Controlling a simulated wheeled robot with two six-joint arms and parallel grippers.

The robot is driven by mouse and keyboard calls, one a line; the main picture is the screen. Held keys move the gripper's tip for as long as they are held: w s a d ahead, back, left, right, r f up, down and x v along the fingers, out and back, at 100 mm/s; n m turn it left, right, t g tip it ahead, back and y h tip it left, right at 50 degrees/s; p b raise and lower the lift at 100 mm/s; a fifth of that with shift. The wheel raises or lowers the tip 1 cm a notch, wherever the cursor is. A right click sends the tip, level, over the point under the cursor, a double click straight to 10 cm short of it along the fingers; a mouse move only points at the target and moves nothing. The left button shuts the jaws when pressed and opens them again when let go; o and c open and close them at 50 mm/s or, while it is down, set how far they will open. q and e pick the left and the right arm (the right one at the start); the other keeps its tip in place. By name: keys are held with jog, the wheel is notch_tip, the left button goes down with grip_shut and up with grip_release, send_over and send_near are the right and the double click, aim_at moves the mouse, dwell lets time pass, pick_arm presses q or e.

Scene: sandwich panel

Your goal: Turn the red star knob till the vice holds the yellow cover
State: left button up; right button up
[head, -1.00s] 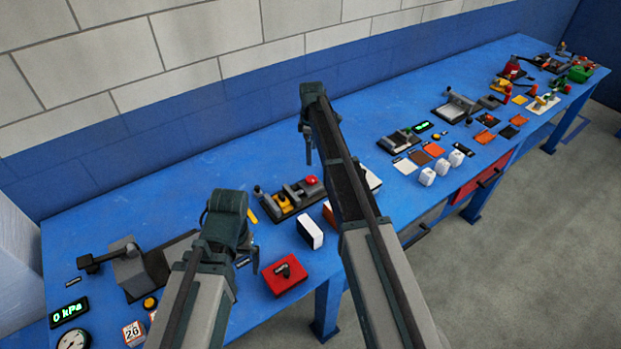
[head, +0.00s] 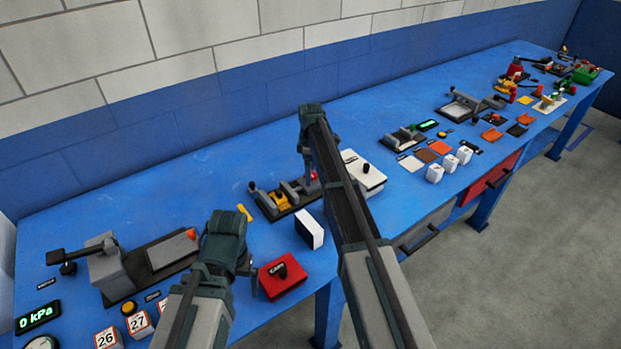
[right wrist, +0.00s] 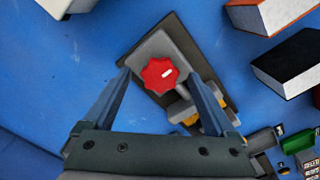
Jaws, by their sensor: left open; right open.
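The red star knob (right wrist: 159,73) sits on the grey end block of the vice. In the right wrist view it lies between the tips of my open right gripper (right wrist: 160,74), with a gap on each side. In the head view the knob (head: 313,176) is mostly hidden by that gripper (head: 310,178). The yellow cover (head: 284,199) lies between the jaws of the vice (head: 264,200); in the right wrist view my finger partly hides it. My left gripper (head: 246,285) is open and empty beside a red box; its fingers show only in part.
A bigger grey fixture (head: 108,270) is at left. The bench behind the vice is clear.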

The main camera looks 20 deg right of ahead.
jog(key=shift+f, duration=0.1)
jog(key=c, duration=1.4)
jog(key=shift+o, duration=0.2)
jog(key=shift+m, duration=0.4)
jog(key=m, duration=0.4)
jog(key=shift+m, duration=0.4)
jog(key=m, duration=1.2)
jog(key=shift+m, duration=0.3)
jog(key=m, duration=0.5)
jog(key=shift+m, duration=0.3)
